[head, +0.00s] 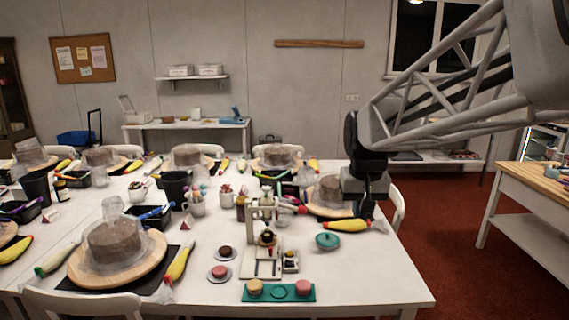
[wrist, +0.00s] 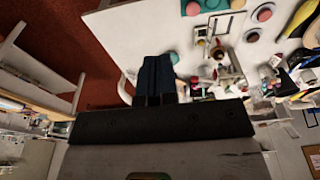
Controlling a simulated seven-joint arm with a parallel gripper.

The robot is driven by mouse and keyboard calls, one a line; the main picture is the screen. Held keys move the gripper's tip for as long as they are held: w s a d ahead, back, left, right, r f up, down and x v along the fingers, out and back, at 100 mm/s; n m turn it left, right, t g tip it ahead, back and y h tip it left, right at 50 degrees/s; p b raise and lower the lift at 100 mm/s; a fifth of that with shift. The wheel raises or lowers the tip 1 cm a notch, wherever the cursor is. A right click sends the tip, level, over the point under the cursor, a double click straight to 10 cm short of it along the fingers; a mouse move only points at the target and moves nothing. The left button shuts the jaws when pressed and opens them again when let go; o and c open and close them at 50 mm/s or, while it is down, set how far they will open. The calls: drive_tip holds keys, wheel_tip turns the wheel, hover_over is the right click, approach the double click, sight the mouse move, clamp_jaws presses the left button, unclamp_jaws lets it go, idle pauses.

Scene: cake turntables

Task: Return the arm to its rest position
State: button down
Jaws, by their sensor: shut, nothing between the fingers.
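My gripper (head: 367,212) hangs at the end of my arm above the right end of the white table, right of the teal lidded dish (head: 327,241). Its dark fingers (wrist: 157,60) are together and empty in the wrist view. The cake turntable (head: 332,210) at the table's right end is partly hidden behind my arm and gripper. I cannot tell the exact height of the fingers above the table.
The white table (head: 380,285) holds cakes on wooden turntables, piping bags and mugs. A small white stand (head: 262,235) and a teal tray (head: 278,292) are near the front. A wooden-topped bench (head: 540,182) stands right, across open red floor (head: 450,260). Chairs surround the table.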

drive_tip(key=s+d+f, duration=0.1)
drive_tip(key=s+f, duration=0.3)
drive_tip(key=s, duration=0.9)
drive_tip(key=s+d+f, duration=0.1)
drive_tip(key=s+f, duration=0.3)
drive_tip(key=s, duration=0.9)
drive_tip(key=shift+t, duration=0.4)
